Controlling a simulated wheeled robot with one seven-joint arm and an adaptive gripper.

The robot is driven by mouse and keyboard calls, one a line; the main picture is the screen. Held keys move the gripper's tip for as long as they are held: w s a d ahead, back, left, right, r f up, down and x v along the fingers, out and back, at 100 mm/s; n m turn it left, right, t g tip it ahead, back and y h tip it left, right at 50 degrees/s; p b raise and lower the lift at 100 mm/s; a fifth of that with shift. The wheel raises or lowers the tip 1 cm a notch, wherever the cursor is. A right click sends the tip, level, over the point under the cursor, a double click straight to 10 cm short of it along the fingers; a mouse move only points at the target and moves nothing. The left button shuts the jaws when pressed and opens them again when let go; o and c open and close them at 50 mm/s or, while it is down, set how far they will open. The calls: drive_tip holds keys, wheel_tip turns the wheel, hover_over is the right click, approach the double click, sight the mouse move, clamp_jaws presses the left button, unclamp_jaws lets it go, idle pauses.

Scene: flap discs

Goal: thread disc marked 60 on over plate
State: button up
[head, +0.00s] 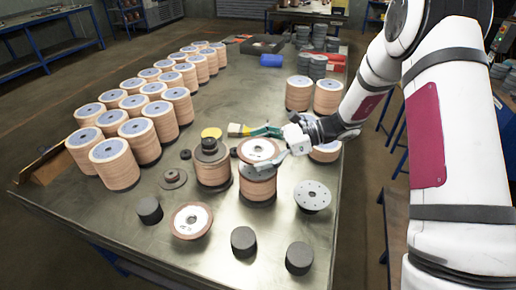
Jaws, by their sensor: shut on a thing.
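My gripper (266,151) reaches in from the right and is shut on a flap disc (256,148) with a tan rim and a pale label. The disc is held about level, just above a short stack of tan discs (258,189) with a grey plate (257,172) on top. I cannot tell whether disc and plate touch. The number on the disc's label is too small to read. Another disc (191,219) with a white label lies near the front. A grey plate with small holes (312,195) is right of the stack.
A stack (213,173) topped by dark round parts stands close on the left. Black cylinders (244,241) stand along the front. Rows of tall disc stacks (115,166) fill the left. A brush (238,129) lies behind. The table's (110,215) front left is bare.

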drive_tip(key=shift+f+b, duration=0.4)
drive_tip(key=shift+f, duration=0.8)
drive_tip(key=shift+f+b, duration=0.4)
drive_tip(key=shift+f, duration=0.65)
drive_tip(key=o, duration=0.9)
drive_tip(key=v, duration=1.2)
